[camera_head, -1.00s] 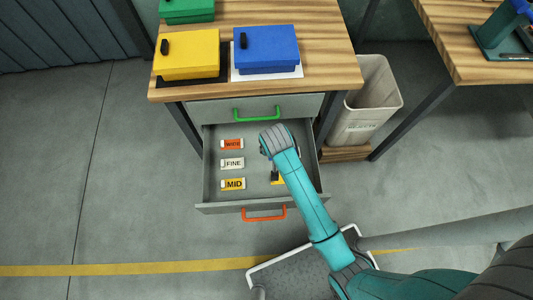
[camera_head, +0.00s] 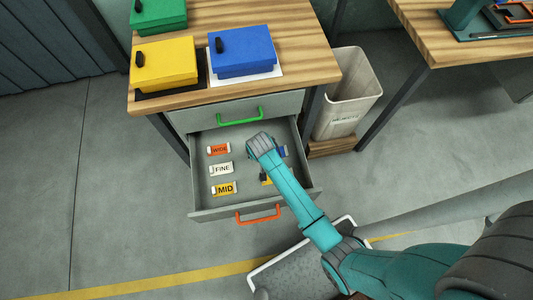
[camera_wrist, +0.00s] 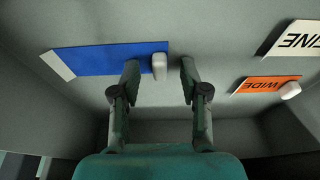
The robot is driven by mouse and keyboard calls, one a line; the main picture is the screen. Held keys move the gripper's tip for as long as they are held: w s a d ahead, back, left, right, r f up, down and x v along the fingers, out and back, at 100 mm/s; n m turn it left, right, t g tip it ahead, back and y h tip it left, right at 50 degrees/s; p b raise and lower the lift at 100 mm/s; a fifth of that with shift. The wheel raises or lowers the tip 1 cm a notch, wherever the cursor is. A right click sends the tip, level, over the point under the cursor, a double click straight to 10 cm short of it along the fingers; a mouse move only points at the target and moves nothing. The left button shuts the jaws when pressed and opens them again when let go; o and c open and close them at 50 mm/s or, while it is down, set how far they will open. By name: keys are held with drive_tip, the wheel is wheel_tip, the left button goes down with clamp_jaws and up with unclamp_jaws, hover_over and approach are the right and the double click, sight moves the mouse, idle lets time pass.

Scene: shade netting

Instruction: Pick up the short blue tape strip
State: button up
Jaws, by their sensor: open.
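A blue tape strip (camera_wrist: 110,58) lies on the floor of the open drawer in the wrist view, with a pale band at its left end and a small pale block (camera_wrist: 159,67) at its right end. In the head view only a bit of blue (camera_head: 282,152) shows beside my arm. My gripper (camera_wrist: 160,70) is open and empty. Its fingertips are either side of the pale block, the left one overlapping the strip's right end in the picture. I cannot tell the height gap. The arm hides my fingers in the head view.
The grey drawer (camera_head: 203,197) also holds the orange WIDE label (camera_head: 218,149), white FINE label (camera_head: 221,169) and yellow MID label (camera_head: 223,188), plus a partly hidden yellow piece (camera_head: 266,181). The drawer walls stand close around. A bin (camera_head: 347,100) is at right.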

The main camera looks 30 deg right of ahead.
drive_tip(key=shift+f, duration=0.1)
drive_tip(key=shift+c, duration=0.3)
drive_tip(key=c, duration=0.7)
drive_tip(key=shift+c, duration=0.2)
